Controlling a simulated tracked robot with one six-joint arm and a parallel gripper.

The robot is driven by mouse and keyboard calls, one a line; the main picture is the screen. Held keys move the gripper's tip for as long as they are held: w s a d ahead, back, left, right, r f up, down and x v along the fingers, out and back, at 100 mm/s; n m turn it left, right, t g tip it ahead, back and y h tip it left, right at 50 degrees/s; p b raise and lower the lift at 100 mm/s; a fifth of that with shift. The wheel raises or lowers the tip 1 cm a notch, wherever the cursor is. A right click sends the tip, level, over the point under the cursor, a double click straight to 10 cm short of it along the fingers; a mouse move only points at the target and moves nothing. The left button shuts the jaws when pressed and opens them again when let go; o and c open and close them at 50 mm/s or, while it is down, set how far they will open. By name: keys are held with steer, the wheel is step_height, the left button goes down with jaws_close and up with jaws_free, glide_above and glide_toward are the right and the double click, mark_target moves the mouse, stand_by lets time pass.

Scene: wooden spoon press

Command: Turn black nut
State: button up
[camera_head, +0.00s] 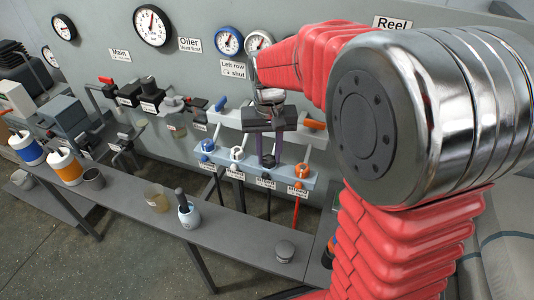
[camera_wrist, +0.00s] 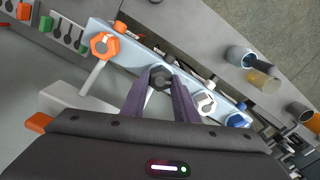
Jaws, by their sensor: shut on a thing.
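The black nut (camera_wrist: 161,77) is a dark hexagon on a pale blue bar (camera_wrist: 138,47). My gripper (camera_wrist: 160,82) is shut on the black nut, with one purple finger on each side of it. In the head view, my gripper (camera_head: 267,162) reaches down to the bar (camera_head: 223,165), and the black nut is mostly hidden by the fingers. On the same bar, an orange nut (camera_wrist: 105,46) is on one side of the black nut, and a white nut (camera_wrist: 204,102) and a blue nut (camera_wrist: 237,120) are on the other.
A grey shelf (camera_head: 225,222) in front holds a mortar with pestle (camera_head: 188,212), a yellowish cup (camera_head: 157,200) and a dark cup (camera_head: 93,179). Gauges (camera_head: 152,25) hang on the wall.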

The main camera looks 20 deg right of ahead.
mark_target(268, 157)
steer(key=shift+w, duration=0.1)
steer(key=o, duration=0.8)
step_height(268, 157, up, 14)
steer(key=shift+f, duration=0.1)
stand_by(0.3)
